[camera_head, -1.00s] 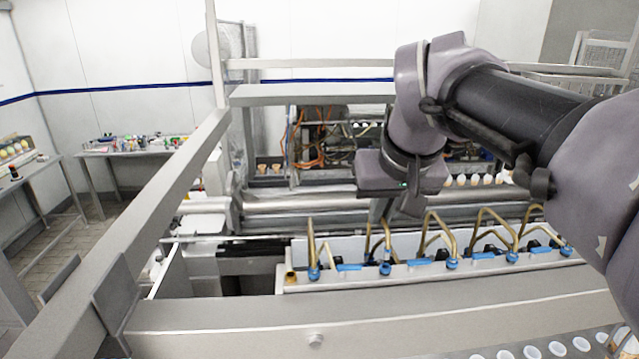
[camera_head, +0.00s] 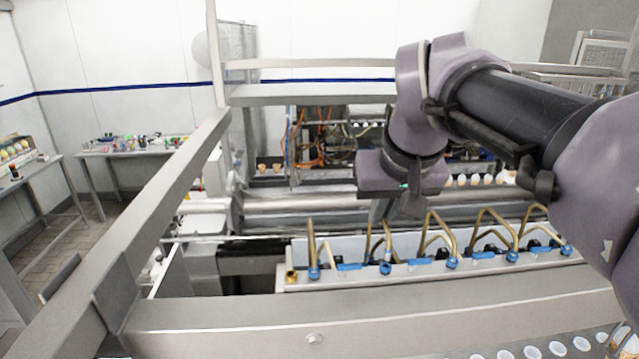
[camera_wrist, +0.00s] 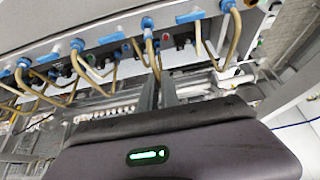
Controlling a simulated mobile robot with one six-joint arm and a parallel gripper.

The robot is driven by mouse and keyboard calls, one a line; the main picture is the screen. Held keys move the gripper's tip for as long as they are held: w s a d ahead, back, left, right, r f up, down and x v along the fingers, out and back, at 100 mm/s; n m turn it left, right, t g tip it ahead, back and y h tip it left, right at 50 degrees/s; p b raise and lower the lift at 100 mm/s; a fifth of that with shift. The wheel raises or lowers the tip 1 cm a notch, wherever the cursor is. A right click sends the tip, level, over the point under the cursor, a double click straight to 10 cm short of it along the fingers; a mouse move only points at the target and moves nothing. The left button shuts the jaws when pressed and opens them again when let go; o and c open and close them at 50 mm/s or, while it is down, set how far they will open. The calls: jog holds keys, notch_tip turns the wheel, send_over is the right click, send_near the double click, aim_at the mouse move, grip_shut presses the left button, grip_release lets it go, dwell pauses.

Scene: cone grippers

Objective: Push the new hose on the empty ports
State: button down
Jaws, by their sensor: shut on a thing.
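Yellow-brown hoses (camera_head: 437,236) rise in bent loops from blue fittings (camera_head: 452,263) along a pale rail (camera_head: 420,272). A brass port (camera_head: 291,277) at the rail's left end has no hose on it. My gripper (camera_head: 376,214) is above the rail, near the second blue fitting from the left (camera_head: 385,268). In the wrist view, my two dark fingers (camera_wrist: 158,88) are close together around a hose (camera_wrist: 154,57) that runs from a blue fitting (camera_wrist: 148,33). The gripped part is mostly hidden between the fingers. I cannot tell where its other end lies.
A wide metal beam (camera_head: 400,312) runs in front of the rail, with white cups (camera_head: 532,352) at the lower right. Metal pipes (camera_head: 300,205) cross behind. A diagonal frame beam (camera_head: 150,205) stands at the left. Neighbouring hose loops stand close to my gripper on the right.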

jog(key=shift+f+b, duration=1.05)
jog(key=shift+f, duration=0.25)
dwell(0.9)
jog(key=c, duration=1.2)
grip_release()
jog(key=shift+r+p, duration=2.35)
jog(key=shift+r, duration=0.25)
jog(key=shift+f, duration=0.1)
